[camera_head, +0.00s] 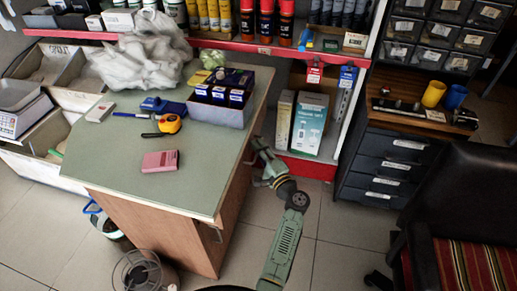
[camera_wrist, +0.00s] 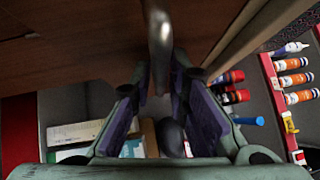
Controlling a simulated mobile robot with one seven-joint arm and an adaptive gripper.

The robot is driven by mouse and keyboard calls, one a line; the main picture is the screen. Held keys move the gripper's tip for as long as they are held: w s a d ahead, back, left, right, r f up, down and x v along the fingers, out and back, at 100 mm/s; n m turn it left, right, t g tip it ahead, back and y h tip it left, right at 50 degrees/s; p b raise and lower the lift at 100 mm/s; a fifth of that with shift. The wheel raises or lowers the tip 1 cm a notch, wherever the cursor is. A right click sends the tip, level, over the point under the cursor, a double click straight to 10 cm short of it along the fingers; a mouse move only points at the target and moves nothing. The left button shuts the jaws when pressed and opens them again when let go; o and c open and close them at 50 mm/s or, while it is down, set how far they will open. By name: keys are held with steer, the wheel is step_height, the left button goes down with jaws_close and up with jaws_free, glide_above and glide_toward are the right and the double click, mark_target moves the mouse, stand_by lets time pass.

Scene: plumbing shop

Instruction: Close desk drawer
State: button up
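The desk (camera_head: 120,165) has a green top and brown wooden sides. Its right side, with the drawer fronts, is seen steeply from above in the head view, and a metal handle (camera_head: 218,236) shows low near the front corner. My gripper (camera_head: 258,155) is beside the far part of that side. In the wrist view, my gripper (camera_wrist: 163,85) has its two dark-padded fingers apart. A metal handle (camera_wrist: 160,40) on a dark brown wooden panel (camera_wrist: 75,55) lies just ahead, in line with the gap between the fingertips. I cannot tell whether they touch it, or how far the drawer stands out.
Boxes (camera_head: 308,125) stand on the red-edged shelf behind my gripper. A pink calculator (camera_head: 160,161), an orange tape measure (camera_head: 169,124) and a box of small packs (camera_head: 222,105) are on the desk. A dark chair (camera_head: 470,190) stands right. Tiled floor (camera_head: 335,235) is clear between.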

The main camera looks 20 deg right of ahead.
jaws_close()
stand_by(0.4)
steer(key=shift+a, duration=0.1)
steer(key=w+a+b, duration=0.1)
steer(key=a, duration=0.1)
steer(key=w+a+b, duration=0.1)
steer(key=w+a, duration=0.2)
steer(key=a, duration=0.2)
steer(key=shift+w+b, duration=0.4)
steer(key=shift+o, duration=2)
jaws_free()
steer(key=shift+w+a, duration=0.1)
steer(key=shift+a, duration=0.1)
